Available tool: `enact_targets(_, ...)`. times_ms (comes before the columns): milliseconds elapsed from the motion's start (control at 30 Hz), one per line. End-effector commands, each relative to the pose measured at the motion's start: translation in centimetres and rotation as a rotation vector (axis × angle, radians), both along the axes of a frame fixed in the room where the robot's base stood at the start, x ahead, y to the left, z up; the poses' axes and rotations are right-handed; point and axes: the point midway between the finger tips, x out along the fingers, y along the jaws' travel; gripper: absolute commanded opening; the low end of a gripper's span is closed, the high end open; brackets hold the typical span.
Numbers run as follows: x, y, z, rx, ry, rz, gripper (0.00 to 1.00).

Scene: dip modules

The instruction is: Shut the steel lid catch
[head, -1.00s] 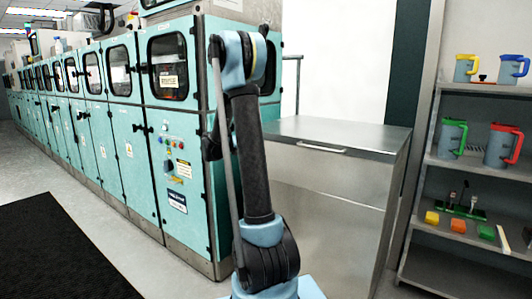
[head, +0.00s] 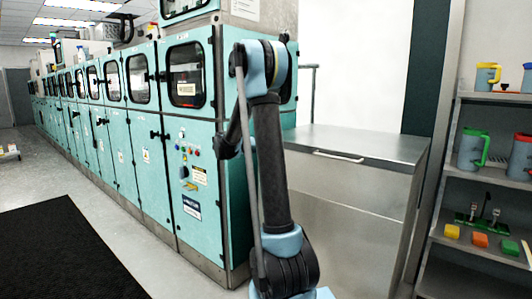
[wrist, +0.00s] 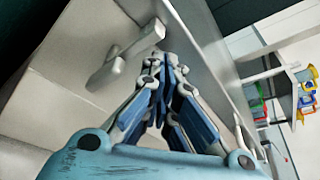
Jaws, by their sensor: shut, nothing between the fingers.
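A steel lever-like piece with a crossbar (wrist: 125,60), which looks like the lid catch, stands out from a pale steel face in the wrist view. Whether it is open or shut I cannot tell. My gripper (wrist: 166,62) is shut and empty, its blue-padded fingers just right of the lever's end. Whether they touch it is unclear. In the head view a steel cabinet (head: 350,205) with a flat top stands behind my arm, with a slim handle (head: 338,156) at its front top edge. My gripper is hidden in the head view.
Teal machine cabinets (head: 195,150) line the left, close behind my arm. A grey shelf unit (head: 480,180) with mugs and coloured blocks stands at right. A dark mat (head: 70,250) lies on the floor at left, with clear floor around it.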

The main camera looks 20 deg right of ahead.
Motion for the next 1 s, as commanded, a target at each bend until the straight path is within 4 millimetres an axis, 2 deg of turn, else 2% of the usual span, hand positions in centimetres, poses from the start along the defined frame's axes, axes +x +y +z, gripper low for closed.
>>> enact_targets(633,0.0,0.0,0.0,0.000,0.000,0.000,0.00)
enact_targets(1000,-2.2,-1.8,-0.1,0.000,0.002,0.006,0.00)
